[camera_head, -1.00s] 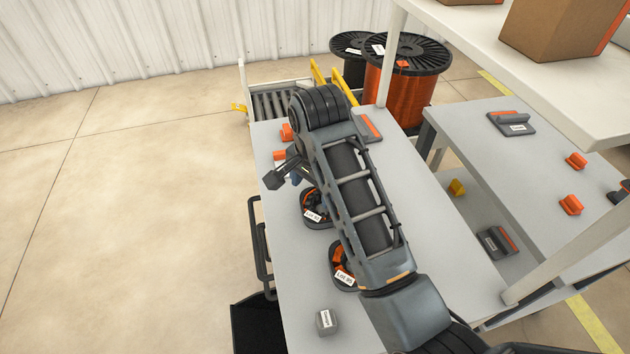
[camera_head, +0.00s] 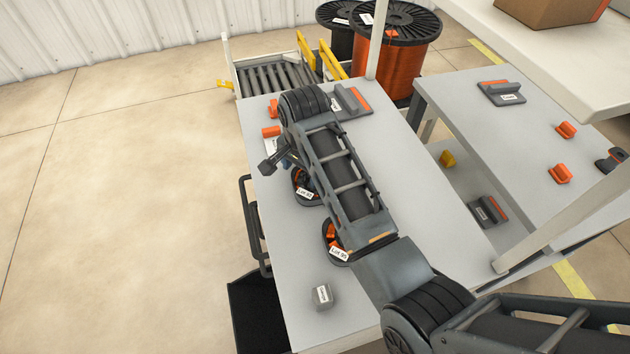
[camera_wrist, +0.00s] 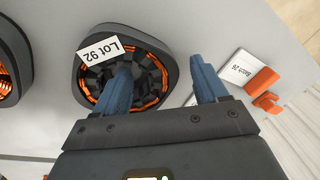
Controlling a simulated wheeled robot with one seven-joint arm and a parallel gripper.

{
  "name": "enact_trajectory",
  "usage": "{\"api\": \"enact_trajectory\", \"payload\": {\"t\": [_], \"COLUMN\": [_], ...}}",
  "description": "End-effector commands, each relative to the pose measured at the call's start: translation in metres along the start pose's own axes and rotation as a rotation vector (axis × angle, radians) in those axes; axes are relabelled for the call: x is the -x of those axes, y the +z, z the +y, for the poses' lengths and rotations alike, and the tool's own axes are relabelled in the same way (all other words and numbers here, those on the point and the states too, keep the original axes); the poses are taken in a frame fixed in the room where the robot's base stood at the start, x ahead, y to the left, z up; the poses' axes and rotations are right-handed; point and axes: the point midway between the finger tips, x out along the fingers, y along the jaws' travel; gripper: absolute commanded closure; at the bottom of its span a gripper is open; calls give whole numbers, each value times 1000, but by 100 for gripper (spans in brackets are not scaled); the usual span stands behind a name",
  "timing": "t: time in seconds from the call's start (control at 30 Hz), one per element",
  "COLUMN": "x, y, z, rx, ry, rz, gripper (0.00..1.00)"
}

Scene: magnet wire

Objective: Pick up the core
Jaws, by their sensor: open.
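A dark rounded holder labelled "Lot 92" (camera_wrist: 112,52) holds a round dark core (camera_wrist: 97,76) ringed with orange windings, in the wrist view. The holder also shows on the grey table in the head view (camera_head: 300,198), partly hidden by my arm. My gripper (camera_wrist: 160,74) is open and empty. Its left finger overlaps the core in the wrist view; its right finger appears over the table beyond the holder's right wall. Whether a finger touches the core I cannot tell. A second similar holder (camera_wrist: 14,50) with orange windings is cut off at the left edge; in the head view it stands nearer me (camera_head: 333,258).
A "Bench 26" card (camera_wrist: 235,70) with an orange clip (camera_wrist: 263,80) lies right of the gripper. A small grey labelled block (camera_head: 322,296) stands near the table's front. A roller conveyor (camera_head: 272,78) and large wire spools (camera_head: 397,60) are behind. The table's right side is clear.

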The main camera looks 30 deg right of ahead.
Motion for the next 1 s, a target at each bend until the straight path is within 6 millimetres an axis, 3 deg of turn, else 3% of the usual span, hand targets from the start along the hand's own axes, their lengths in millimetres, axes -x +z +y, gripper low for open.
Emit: {"api": "enact_trajectory", "payload": {"t": [0.1,0.83,1.0], "x": [0,0,0], "y": [0,0,0], "z": [0,1,1], "rx": [0,-1,-1], "ry": [0,2,2], "rz": [0,-1,-1], "gripper": [29,99,100]}}
